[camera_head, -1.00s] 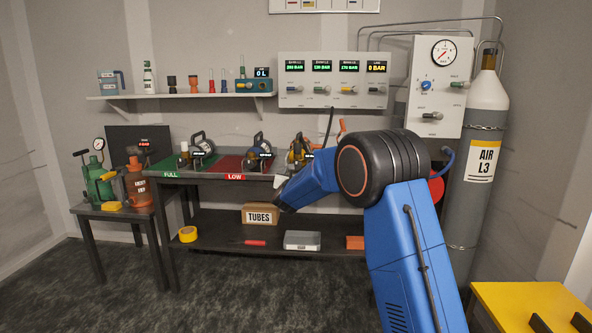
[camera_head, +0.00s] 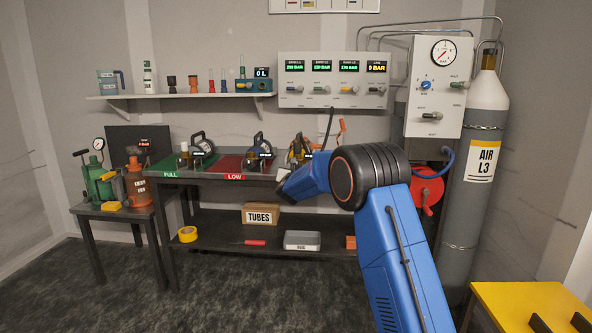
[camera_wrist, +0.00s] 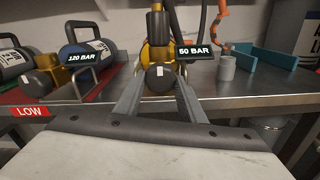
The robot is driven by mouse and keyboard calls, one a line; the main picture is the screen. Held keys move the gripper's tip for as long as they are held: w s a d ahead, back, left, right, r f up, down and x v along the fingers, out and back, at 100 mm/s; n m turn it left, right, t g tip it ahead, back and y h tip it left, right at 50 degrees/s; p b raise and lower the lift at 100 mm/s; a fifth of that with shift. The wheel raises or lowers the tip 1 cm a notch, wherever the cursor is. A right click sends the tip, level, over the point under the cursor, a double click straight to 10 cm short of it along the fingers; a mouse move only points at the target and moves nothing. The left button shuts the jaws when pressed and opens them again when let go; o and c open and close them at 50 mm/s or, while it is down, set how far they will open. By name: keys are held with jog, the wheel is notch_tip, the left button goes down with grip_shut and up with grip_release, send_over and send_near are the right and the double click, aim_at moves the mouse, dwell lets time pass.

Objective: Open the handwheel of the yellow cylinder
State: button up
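The yellow cylinder (camera_head: 294,155) lies on the bench's back, right of the red mat, partly hidden by my arm in the head view. In the wrist view, the yellow cylinder (camera_wrist: 148,53) faces me with its round dark handwheel (camera_wrist: 160,77), which has a pale mark. A "50 BAR" tag (camera_wrist: 195,51) shows beside it. My gripper (camera_wrist: 160,70) is open, its two grey fingers to the left and right of the handwheel. I cannot tell whether they touch it. In the head view my gripper is mostly hidden by my blue arm.
An orange clamp (camera_wrist: 220,30) and a grey cup (camera_wrist: 227,68) stand to the right. The bench's front edge (camera_wrist: 250,102) runs below the fingers.

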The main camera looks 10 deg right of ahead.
jog(key=c, duration=0.3)
jog(key=shift+c, duration=0.2)
